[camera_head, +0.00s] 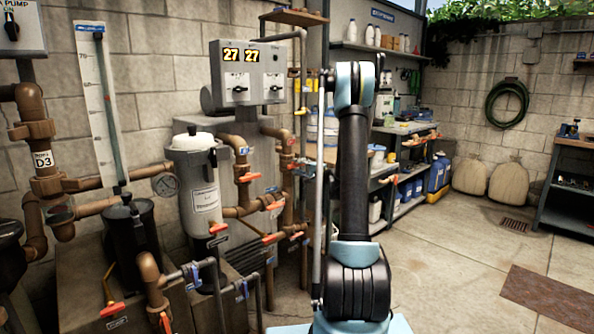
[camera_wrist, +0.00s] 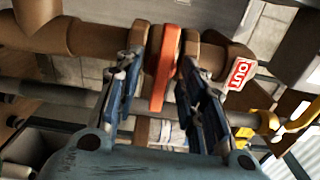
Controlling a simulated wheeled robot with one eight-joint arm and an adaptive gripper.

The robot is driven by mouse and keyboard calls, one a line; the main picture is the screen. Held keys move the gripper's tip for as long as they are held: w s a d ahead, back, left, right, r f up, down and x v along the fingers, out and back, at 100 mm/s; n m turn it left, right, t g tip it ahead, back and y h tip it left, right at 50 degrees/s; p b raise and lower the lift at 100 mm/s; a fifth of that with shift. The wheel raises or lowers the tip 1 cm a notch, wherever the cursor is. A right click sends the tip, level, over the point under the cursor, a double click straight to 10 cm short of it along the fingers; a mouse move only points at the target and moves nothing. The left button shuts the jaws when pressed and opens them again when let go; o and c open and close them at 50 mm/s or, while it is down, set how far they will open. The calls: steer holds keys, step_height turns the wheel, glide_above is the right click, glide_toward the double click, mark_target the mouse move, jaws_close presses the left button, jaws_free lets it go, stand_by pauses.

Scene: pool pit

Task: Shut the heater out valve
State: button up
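In the wrist view an orange valve handle (camera_wrist: 166,55) stands on a brown pipe (camera_wrist: 95,40). A red and white tag reading OUT (camera_wrist: 240,73) is on the pipe just right of it. The handle looks upright in the picture, crosswise to this pipe. My gripper (camera_wrist: 165,70) is open, with one blue and dark finger on each side of the handle. Gaps show between the handle and both fingers. The handle's lower end is near the finger level. In the head view my arm hides the gripper, and I cannot tell which handle there is this one.
A yellow handle (camera_wrist: 300,117) lies right of my gripper. Shelves (camera_head: 405,130) stand behind my arm.

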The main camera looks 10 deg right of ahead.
stand_by(0.3)
steer(key=v, duration=0.7)
stand_by(0.3)
steer(key=s+a+r+n+g+h, duration=0.1)
steer(key=s+a+n+g, duration=0.35)
steer(key=s, duration=0.75)
steer(key=s+a+r+n+g+h, duration=0.1)
steer(key=s+a+n+g+h, duration=0.15)
steer(key=s+a, duration=0.65)
steer(key=s+d+f+n+g+h, duration=0.1)
steer(key=s+d+f+h, duration=0.1)
steer(key=s, duration=0.9)
steer(key=s+d+f+n+g+h, duration=0.2)
steer(key=s+d+f, duration=0.3)
steer(key=s, duration=0.6)
steer(key=s+d+f+n+g+h, duration=0.1)
steer(key=s+d+f+g+h, duration=0.1)
steer(key=s, duration=0.9)
steer(key=d+f+h, duration=0.1)
steer(key=d+f, duration=0.1)
steer(key=shift+d+n, duration=0.3)
